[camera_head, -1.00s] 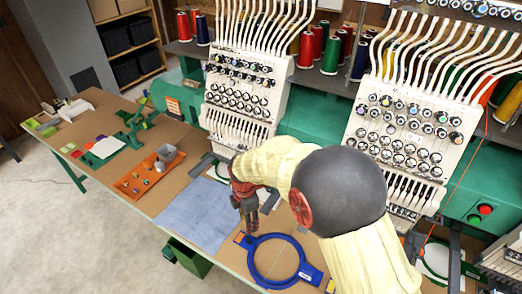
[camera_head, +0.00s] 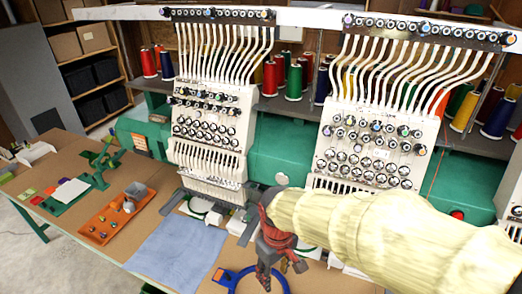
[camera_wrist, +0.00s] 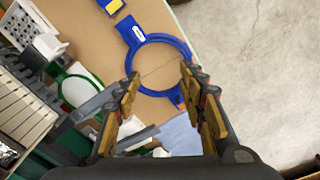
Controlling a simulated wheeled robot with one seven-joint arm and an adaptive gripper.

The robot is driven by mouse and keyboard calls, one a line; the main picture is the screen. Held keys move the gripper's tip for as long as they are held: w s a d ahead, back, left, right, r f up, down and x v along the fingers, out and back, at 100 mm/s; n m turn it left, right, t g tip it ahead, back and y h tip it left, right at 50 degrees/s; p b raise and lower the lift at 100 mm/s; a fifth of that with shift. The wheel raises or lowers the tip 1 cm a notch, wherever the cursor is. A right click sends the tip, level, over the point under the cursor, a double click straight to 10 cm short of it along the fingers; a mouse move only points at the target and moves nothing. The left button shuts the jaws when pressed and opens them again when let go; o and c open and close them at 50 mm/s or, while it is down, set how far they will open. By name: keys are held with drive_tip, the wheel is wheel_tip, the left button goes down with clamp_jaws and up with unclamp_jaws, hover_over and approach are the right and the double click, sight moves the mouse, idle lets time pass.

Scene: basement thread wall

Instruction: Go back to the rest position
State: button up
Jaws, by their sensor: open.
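My gripper (camera_head: 276,268) hangs over the brown work table near the blue hoop (camera_head: 236,279). In the wrist view my gripper (camera_wrist: 160,90) has its two fingers spread wide apart with nothing between them. The blue hoop also shows in the wrist view (camera_wrist: 131,67), lying flat on the table beyond the fingertips. In the head view my cream-sleeved arm reaches in from the right, and the gripper hides part of the hoop.
Embroidery heads (camera_head: 212,125) and (camera_head: 375,140) with white thread tubes stand behind the table. A blue-grey cloth (camera_head: 178,250) lies left of the hoop. An orange tray (camera_head: 113,216) with small parts is farther left. Thread cones (camera_head: 293,82) line the shelf.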

drive_tip(key=s+d+r+m+t+b, duration=0.2)
drive_tip(key=s+d+r+m, duration=0.1)
drive_tip(key=d, duration=0.4)
drive_tip(key=s+d+r+m+t+b, duration=0.2)
drive_tip(key=s+d+r+m+t, duration=0.1)
drive_tip(key=s+d+r, duration=0.3)
drive_tip(key=shift+s+d+r+m+b, duration=0.3)
drive_tip(key=shift+d+m, duration=0.4)
drive_tip(key=shift+d, duration=0.5)
